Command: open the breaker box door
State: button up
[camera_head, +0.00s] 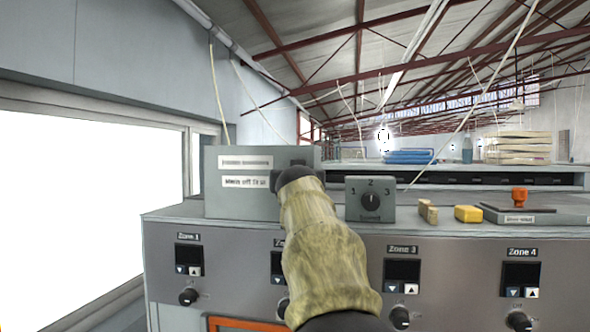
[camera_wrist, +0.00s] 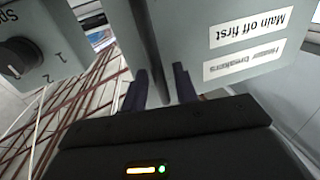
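The breaker box (camera_head: 240,205) is a grey box with two white labels, one reading "Main off first", on top of the control panel at centre left. Its labelled face also shows in the wrist view (camera_wrist: 190,25), upside down, and the door looks closed. My gripper (camera_head: 297,172) is at the box's right end in the head view, and my arm hides part of that side. In the wrist view my gripper (camera_wrist: 161,75) has its two dark fingers apart, close to the face. A dark upright strip, perhaps the door's handle or edge, runs between them; contact cannot be told.
A grey selector-knob box (camera_head: 370,200) stands just right of my gripper. Farther right are yellow blocks (camera_head: 467,213) and a plate with an orange-red knob (camera_head: 519,197). The panel front (camera_head: 440,255) carries zone displays and knobs.

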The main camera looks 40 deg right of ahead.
jog(key=shift+w+d, duration=0.25)
jog(key=shift+w, duration=0.1)
jog(key=shift+s, duration=0.1)
grip_shut()
jog(key=shift+a+f+b, duration=0.1)
jog(key=shift+a+b, duration=0.1)
jog(key=shift+b, duration=0.1)
